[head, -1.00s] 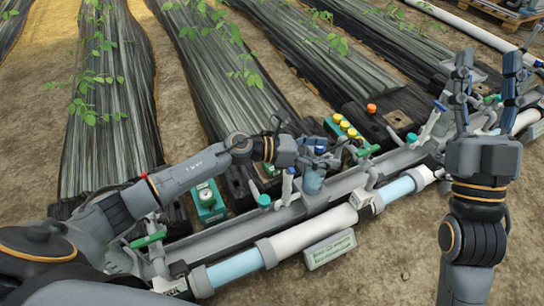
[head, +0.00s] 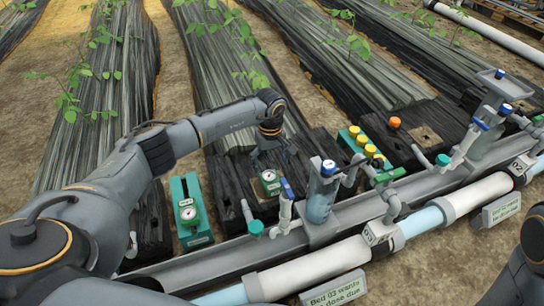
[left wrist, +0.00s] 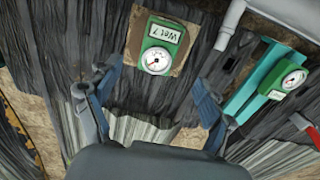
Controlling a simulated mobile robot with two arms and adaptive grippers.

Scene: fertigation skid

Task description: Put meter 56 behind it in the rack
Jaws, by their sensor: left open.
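A green meter (head: 269,181) with a round white dial lies on a small wooden board on the black film. It also shows in the left wrist view (left wrist: 163,47), where its label seems to read "Wet 7". A second green meter (head: 190,214) sits in the front of a teal rack (head: 178,187), with a dark slot behind it. In the left wrist view that meter (left wrist: 285,82) and the rack (left wrist: 254,78) are at the right. My left gripper (left wrist: 155,105) is open and empty, its fingers pointing toward the first meter. I cannot read "56" on either meter. My right gripper is out of view.
A clear canister (head: 321,196) with a blue cap and valves stand on the grey rail (head: 225,256), close in front of the meter. A green holder with yellow caps (head: 364,145) and an orange knob (head: 394,122) are to the right. Plants grow behind.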

